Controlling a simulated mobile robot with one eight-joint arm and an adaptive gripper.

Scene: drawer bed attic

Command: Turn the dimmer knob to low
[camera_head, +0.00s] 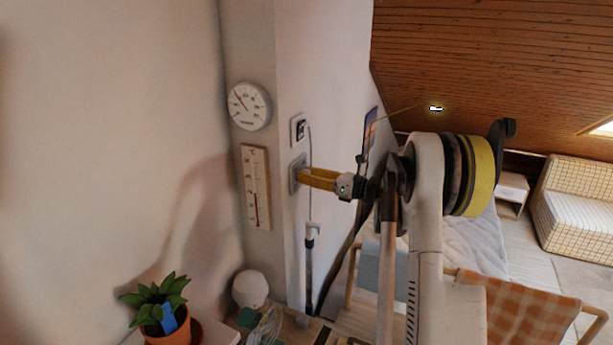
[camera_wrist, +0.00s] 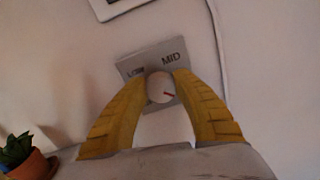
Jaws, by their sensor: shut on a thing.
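The dimmer knob (camera_wrist: 159,87) is a round, pale knob with a red pointer mark on its face. In the wrist view the mark points right and slightly down. The knob sits on a grey wall plate (camera_wrist: 130,65), which appears tilted, with LOW at its upper left and MID at its upper right. Any lettering lower on the plate is hidden or unclear. My gripper (camera_wrist: 162,83) has its yellow fingers shut on the knob from both sides. In the head view my gripper (camera_head: 303,176) reaches left to the plate (camera_head: 294,174), and the knob is hidden.
A switch (camera_head: 299,130) with a hanging cord is just above the plate. A round dial (camera_head: 249,106) and a thermometer (camera_head: 256,187) hang on the wall to the left. A potted plant (camera_head: 166,326) stands at lower left. A bed (camera_head: 466,240) is behind my arm.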

